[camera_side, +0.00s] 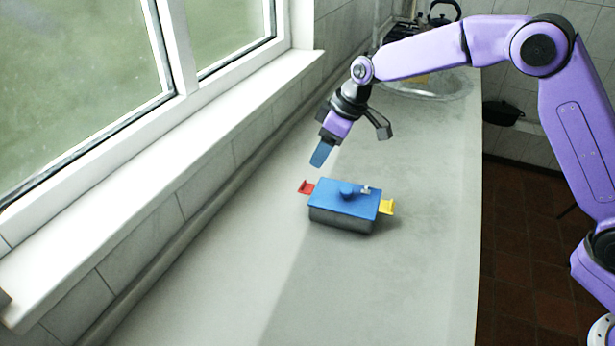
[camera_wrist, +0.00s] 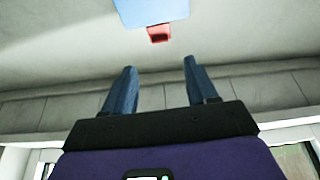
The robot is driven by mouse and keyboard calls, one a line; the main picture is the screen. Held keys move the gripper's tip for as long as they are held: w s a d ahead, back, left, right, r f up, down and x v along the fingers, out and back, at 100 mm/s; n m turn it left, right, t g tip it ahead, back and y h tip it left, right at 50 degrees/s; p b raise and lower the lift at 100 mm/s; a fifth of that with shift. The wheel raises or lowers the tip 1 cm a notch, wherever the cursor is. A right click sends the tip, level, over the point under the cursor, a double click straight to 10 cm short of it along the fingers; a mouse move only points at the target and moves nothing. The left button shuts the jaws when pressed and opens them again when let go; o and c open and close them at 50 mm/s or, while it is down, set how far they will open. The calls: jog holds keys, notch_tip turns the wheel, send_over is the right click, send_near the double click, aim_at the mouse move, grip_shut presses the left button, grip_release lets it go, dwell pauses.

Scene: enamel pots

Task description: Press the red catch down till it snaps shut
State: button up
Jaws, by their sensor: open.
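A grey box with a blue lid (camera_side: 330,198) stands on the counter; the lid has a round blue knob (camera_side: 347,190). The red catch (camera_side: 306,187) sticks out from its left end and looks raised. A yellow catch (camera_side: 386,206) sticks out at its right end. In the wrist view the red catch (camera_wrist: 159,33) shows at the top, at the edge of the blue lid (camera_wrist: 150,11). My gripper (camera_side: 319,156) is above the counter, over and behind the red catch, apart from it. In the wrist view its two blue fingers (camera_wrist: 158,75) are spread with nothing between them.
The pale counter (camera_side: 240,255) is clear around the box. A window sill (camera_side: 190,130) and tiled wall run along the left. A sink (camera_side: 430,88) and a stove with a kettle (camera_side: 444,14) are at the back. The counter's right edge drops to a tiled floor.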

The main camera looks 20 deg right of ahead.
aim_at(303, 183)
jog(key=x, duration=1)
jog(key=shift+r, duration=0.1)
grip_shut()
jog(key=shift+a, duration=0.1)
jog(key=shift+w+a+g+h, duration=0.15)
jog(key=shift+g+h, duration=0.15)
jog(key=shift+h, duration=0.1)
jog(key=shift+w+a+f+g+h, duration=0.25)
jog(key=shift+w+f+g+h, duration=0.15)
jog(key=shift+g+h, duration=0.45)
jog(key=shift+s+g+h, duration=0.1)
jog(key=shift+g+h, duration=0.15)
jog(key=shift+h, duration=0.2)
